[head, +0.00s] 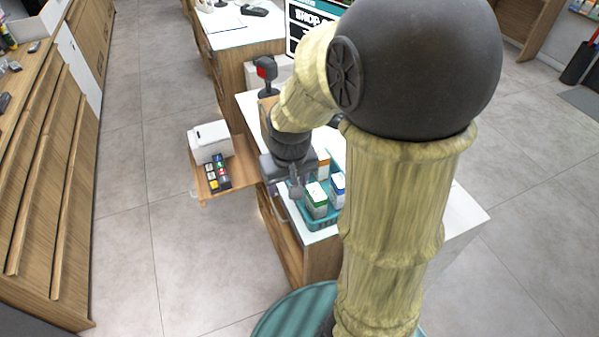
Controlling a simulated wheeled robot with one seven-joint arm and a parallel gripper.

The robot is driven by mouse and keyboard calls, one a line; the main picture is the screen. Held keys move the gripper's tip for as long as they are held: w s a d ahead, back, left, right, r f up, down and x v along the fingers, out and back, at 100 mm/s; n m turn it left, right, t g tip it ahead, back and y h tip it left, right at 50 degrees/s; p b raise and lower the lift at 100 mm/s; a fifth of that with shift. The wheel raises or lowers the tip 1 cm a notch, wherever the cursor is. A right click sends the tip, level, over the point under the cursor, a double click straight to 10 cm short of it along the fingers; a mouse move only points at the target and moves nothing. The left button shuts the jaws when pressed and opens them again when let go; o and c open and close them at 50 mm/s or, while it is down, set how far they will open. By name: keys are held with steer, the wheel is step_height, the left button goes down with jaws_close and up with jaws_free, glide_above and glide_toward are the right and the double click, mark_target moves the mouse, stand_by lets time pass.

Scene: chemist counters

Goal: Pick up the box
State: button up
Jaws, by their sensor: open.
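A teal basket (318,225) stands on the white counter top and holds several small boxes. A white and green box (316,201) is at its front left. A white and blue box (338,188) is to the right of that, partly hidden by my arm. An orange box (323,169) shows behind them. My gripper (289,196) is open, over the left edge of the basket, just left of the white and green box. I see nothing between its fingers. Whether a finger touches the basket or a box I cannot tell.
A wooden side shelf (240,176) left of the gripper carries a white printer (209,141) and a dark keypad (217,172). A black and red device (265,75) stands behind the gripper. The floor between is clear.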

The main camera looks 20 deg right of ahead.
steer(key=w+d+g+b, duration=0.1)
steer(key=w+d, duration=0.4)
steer(key=w, duration=0.3)
steer(key=w+d+r+g+b, duration=0.1)
steer(key=w+d+b, duration=0.1)
steer(key=w+d, duration=0.3)
steer(key=w, duration=0.3)
steer(key=shift+w, duration=0.3)
steer(key=shift+s, duration=0.2)
step_height(320, 180, down, 12)
steer(key=p, duration=0.2)
steer(key=shift+w+d+p, duration=0.1)
steer(key=shift+p, duration=0.2)
steer(key=shift+f, duration=0.1)
steer(key=shift+w+f+p, duration=0.2)
steer(key=shift+f+p, duration=1.15)
steer(key=shift+f, duration=1.2)
